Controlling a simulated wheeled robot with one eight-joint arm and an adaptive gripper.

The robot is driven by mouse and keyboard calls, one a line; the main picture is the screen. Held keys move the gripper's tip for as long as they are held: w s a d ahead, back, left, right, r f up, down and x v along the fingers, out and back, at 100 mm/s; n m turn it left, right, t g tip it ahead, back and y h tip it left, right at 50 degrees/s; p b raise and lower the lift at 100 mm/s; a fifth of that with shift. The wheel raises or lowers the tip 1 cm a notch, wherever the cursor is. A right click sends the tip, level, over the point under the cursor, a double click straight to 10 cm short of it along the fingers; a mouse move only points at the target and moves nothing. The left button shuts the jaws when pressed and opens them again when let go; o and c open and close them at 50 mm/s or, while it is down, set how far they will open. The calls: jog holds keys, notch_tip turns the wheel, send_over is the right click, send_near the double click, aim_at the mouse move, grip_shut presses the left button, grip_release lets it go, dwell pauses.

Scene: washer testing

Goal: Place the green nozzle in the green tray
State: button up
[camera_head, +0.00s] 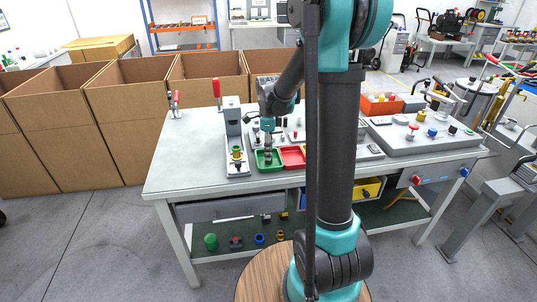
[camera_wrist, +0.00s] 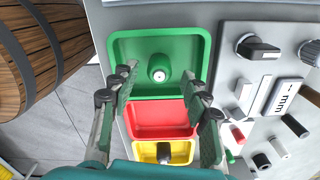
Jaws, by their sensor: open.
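The green tray (camera_wrist: 203,50) fills the upper middle of the wrist view. The green nozzle (camera_wrist: 157,69), a small rounded green piece with a pale centre, is inside this tray. My gripper (camera_wrist: 161,84) is open, its fingers spread left and right of the nozzle with gaps on both sides and nothing between them held. In the head view my gripper (camera_head: 268,152) points down over the green tray (camera_head: 263,166) on the workbench, and the nozzle cannot be made out there.
A red tray (camera_wrist: 162,121) and a yellow tray (camera_wrist: 185,151) holding a dark piece sit beside the green one. A panel with knobs (camera_wrist: 258,50) stands close on the right. In the head view a fixture with a yellow-green fitting (camera_head: 236,154) stands left of the trays.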

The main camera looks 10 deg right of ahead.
notch_tip(320, 180, up, 9)
jog(key=s+d+f+n+t, duration=0.2)
jog(key=s+f+n, duration=0.4)
jog(key=s+n, duration=0.4)
jog(key=s+d+f+n+t, duration=0.2)
jog(key=s+f+n, duration=0.4)
jog(key=s+n, duration=0.5)
jog(key=shift+s, duration=0.55)
